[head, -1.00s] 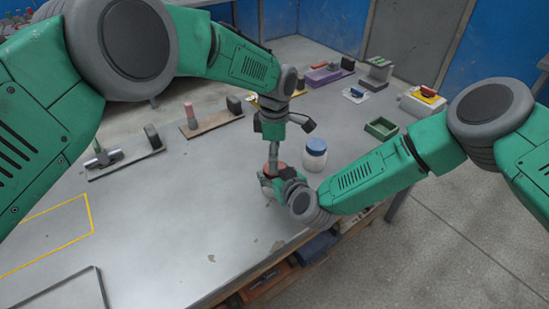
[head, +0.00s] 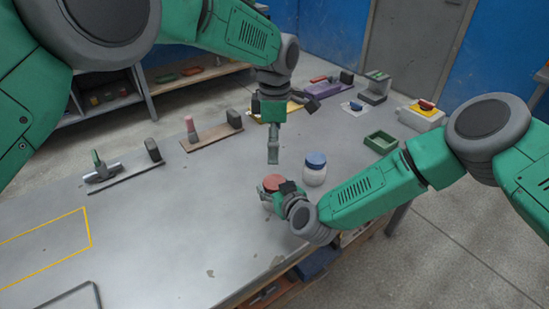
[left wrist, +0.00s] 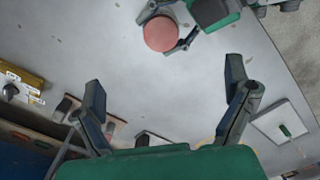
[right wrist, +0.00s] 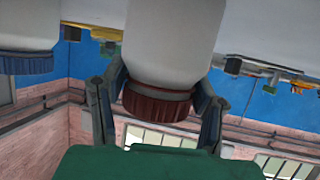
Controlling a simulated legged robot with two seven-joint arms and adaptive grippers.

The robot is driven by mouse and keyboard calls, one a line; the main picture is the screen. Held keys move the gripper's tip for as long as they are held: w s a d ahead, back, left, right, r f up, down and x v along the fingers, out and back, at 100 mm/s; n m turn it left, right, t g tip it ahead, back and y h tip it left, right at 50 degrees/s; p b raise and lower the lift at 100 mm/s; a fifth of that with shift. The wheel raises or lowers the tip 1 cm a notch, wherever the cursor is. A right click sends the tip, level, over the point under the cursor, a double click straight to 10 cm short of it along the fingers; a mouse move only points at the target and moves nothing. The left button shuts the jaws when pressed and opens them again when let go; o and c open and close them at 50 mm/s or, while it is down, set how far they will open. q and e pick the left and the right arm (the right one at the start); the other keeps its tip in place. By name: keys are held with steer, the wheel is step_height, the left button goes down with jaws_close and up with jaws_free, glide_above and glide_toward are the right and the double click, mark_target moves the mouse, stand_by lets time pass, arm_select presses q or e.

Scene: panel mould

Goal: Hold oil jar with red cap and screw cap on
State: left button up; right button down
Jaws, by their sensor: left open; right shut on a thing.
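The white oil jar (right wrist: 168,45) with a red cap (head: 274,182) is at the table's near right part. Its cap also shows in the left wrist view (left wrist: 160,30) and sits on the jar mouth in the right wrist view (right wrist: 157,105). My right gripper (head: 279,191) is shut on the jar, its fingers at either side near the neck and cap. My left gripper (head: 273,158) is raised above and apart from the cap, fingers pointing down. In the left wrist view its fingers (left wrist: 165,85) are spread with nothing between them. The jar's lower part is mostly hidden in the head view.
A blue-capped white jar (head: 315,168) stands close to the right of the held jar. A green tray (head: 381,142) lies farther right. Tool boards (head: 210,138) line the far side. The table (head: 170,225) is clear at left, around a yellow outline.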

arm_select(q)
steer(key=shift+r, duration=1.55)
arm_select(e)
steer(key=shift+s+d+f, duration=0.1)
steer(key=shift+f, duration=0.15)
steer(key=c, duration=0.9)
jaws_free()
steer(key=o, duration=0.4)
arm_select(q)
steer(key=shift+w+f, duration=0.1)
steer(key=shift+d, duration=0.1)
arm_select(e)
steer(key=shift+r, duration=0.1)
steer(key=shift+s+d+r, duration=0.1)
steer(key=shift+r, duration=0.05)
steer(key=v, duration=1.1)
steer(key=shift+d, duration=0.1)
